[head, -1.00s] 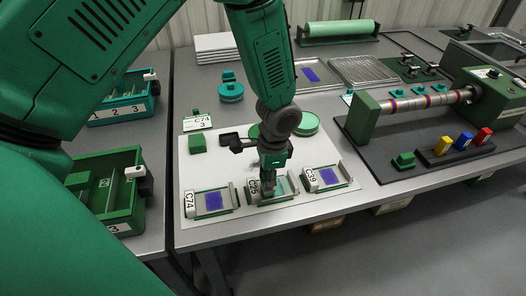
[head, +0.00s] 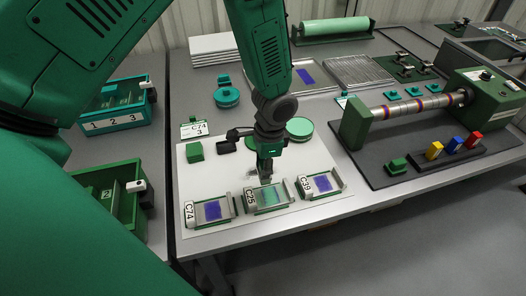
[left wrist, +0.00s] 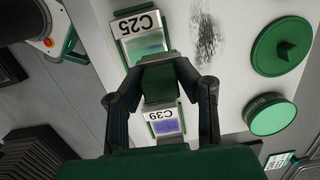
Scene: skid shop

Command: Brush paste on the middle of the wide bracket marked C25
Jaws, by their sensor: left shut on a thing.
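The wide bracket marked C25 (head: 270,199) lies at the front of the white mat (head: 225,178), between the brackets C74 (head: 212,212) and C39 (head: 322,184). Its middle looks teal-green, while the middles of the other two look blue. C25 also shows in the left wrist view (left wrist: 144,41), with a teal and blue patch. My left gripper (head: 265,172) points down just behind C25 in the head view. My right gripper is not in view.
Green round pots (head: 300,128) stand behind the gripper. A dark speckled smear (left wrist: 206,38) marks the mat. A green block (head: 195,151) and a C74 card (head: 194,129) are at left. The roller machine (head: 410,106) stands right; green bins (head: 121,190) stand left.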

